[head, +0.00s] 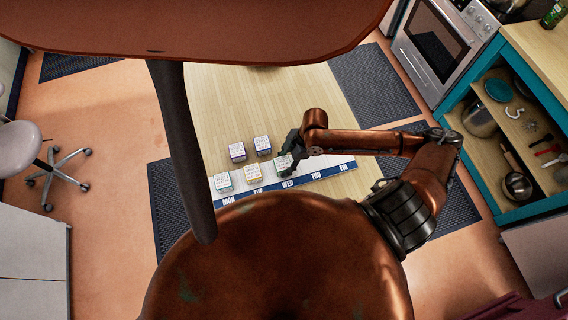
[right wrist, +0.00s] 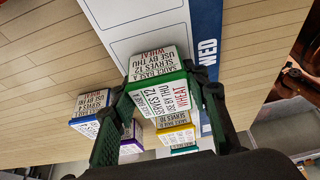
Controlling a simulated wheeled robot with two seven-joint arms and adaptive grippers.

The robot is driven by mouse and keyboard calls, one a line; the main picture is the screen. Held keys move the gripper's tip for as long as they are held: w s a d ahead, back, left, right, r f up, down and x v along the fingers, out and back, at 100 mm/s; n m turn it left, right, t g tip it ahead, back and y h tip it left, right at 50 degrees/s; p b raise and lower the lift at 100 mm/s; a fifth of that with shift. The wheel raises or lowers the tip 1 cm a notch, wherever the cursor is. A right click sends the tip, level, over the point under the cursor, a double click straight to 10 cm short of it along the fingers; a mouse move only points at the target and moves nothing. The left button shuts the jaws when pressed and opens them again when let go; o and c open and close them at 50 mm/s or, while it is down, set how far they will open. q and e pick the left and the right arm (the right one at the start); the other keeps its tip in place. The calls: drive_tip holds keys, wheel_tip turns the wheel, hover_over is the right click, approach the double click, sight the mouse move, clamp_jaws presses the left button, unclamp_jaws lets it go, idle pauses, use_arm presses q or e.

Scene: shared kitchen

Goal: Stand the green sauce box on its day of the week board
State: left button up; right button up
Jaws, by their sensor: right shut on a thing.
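The green sauce box (head: 283,163) is in my right gripper (head: 291,150), near the WED part of the day of the week board (head: 335,166). In the right wrist view my right gripper (right wrist: 160,100) is shut on the green sauce box (right wrist: 158,66), with a finger on each side. Its label reads SAUCE BASE A, SERVES 12, USE BY THU, WHEAT. The board (right wrist: 140,15) shows behind it, with WED on the blue strip. I cannot tell whether the box touches the board. My left gripper is not in view.
A teal-edged box (head: 223,183) stands at MON and a yellow box (head: 253,173) at TUE. A purple box (head: 237,152) and a blue box (head: 262,145) stand on the wooden table (head: 225,100) behind the board. The board is bare at THU and FRI.

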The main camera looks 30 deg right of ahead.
drive_tip(key=shift+f, duration=0.1)
drive_tip(key=o, duration=1.3)
drive_tip(key=v, duration=1.2)
drive_tip(key=shift+s, duration=0.15)
